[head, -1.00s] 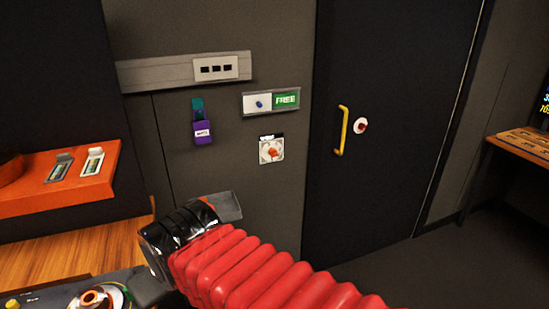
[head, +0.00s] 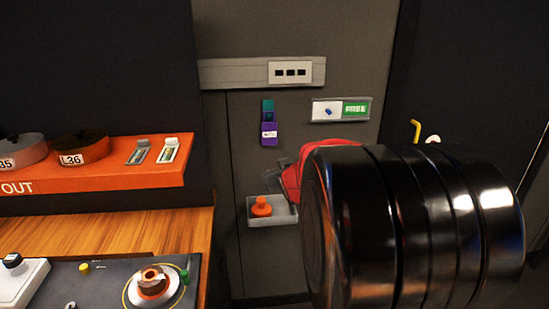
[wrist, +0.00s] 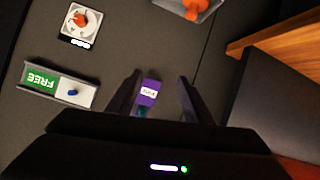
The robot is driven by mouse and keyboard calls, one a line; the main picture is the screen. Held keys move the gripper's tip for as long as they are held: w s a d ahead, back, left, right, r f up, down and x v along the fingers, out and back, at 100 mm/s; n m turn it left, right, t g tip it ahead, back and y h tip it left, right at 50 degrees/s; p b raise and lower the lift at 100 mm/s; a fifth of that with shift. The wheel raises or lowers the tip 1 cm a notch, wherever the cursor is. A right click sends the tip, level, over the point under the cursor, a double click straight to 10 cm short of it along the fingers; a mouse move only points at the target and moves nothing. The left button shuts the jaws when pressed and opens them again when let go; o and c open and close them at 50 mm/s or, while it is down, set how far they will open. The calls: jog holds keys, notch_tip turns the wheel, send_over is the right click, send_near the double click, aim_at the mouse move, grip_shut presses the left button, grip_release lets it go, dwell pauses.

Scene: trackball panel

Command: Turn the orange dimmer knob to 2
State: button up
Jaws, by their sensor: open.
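The orange dimmer knob (wrist: 81,19) sits on a square white plate (wrist: 91,27) at the upper left of the wrist view. Its setting is too small to read. In the head view my arm hides the knob. My gripper (wrist: 160,76) shows in the wrist view with its two dark fingers apart and nothing held. The knob is well outside the fingers, up and to the left of them in that view.
A purple tag (head: 269,133) hangs on the wall; in the wrist view it appears between my fingers. Near it are the FREE slider sign (head: 341,109) and a grey wall tray (head: 287,214) holding an orange object (head: 261,207). An orange shelf (head: 120,176) juts out left.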

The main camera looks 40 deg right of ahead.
jog(key=d+f+t+h, duration=0.1)
jog(key=d+f, duration=0.1)
jog(key=d, duration=0.5)
jog(key=d+f+t+h, duration=0.1)
jog(key=d+f, duration=0.2)
jog(key=d, duration=0.5)
jog(key=s+d+f+t, duration=0.1)
jog(key=s+d+f, duration=0.2)
jog(key=d, duration=0.3)
jog(key=s+d+f+t, duration=0.1)
jog(key=s+d+f, duration=0.3)
jog(key=d, duration=0.2)
jog(key=shift+f+m+h, duration=0.15)
jog(key=shift+m+h, duration=0.25)
jog(key=shift+w+d, duration=0.15)
jog(key=shift+w, duration=0.05)
jog(key=x, duration=1.3)
jog(key=shift+w+r, duration=0.3)
jog(key=c, duration=1.1)
jog(key=shift+o, duration=0.2)
jog(key=shift+t, duration=0.3)
